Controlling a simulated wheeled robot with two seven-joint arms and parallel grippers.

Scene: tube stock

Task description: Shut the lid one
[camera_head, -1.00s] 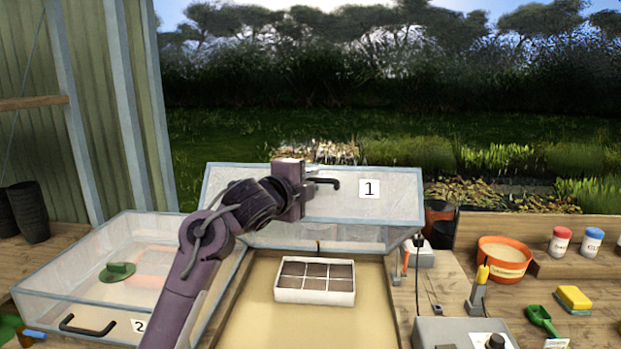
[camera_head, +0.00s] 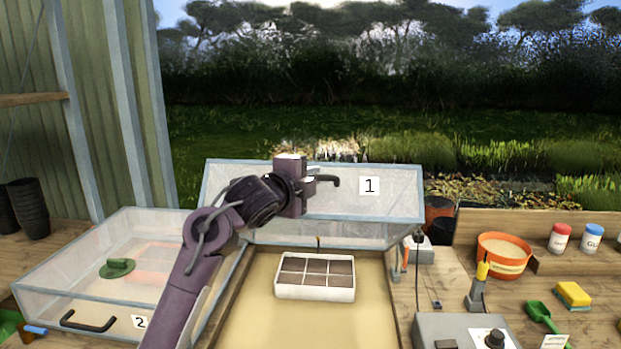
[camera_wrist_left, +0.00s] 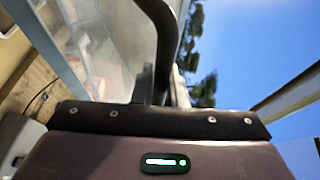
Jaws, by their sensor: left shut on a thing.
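Lid one (camera_head: 385,206) is a clear panel with a pale frame and a "1" label. It stands tilted open at the back of its tan-floored box (camera_head: 310,321). Its black handle (camera_head: 328,180) is on the upper edge. My left gripper (camera_head: 309,185) is shut on the handle, and its body hides part of the lid. In the left wrist view the handle (camera_wrist_left: 147,84) shows just past the gripper, with the clear panel (camera_wrist_left: 105,40) to its left. My right gripper is not in view.
A white tray (camera_head: 315,293) with dark soil cells sits inside the open box. A shut box with lid two (camera_head: 75,262) stands at left. A grey control unit (camera_head: 462,330), an orange pot (camera_head: 503,255) and a yellow sponge (camera_head: 573,294) stand at right.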

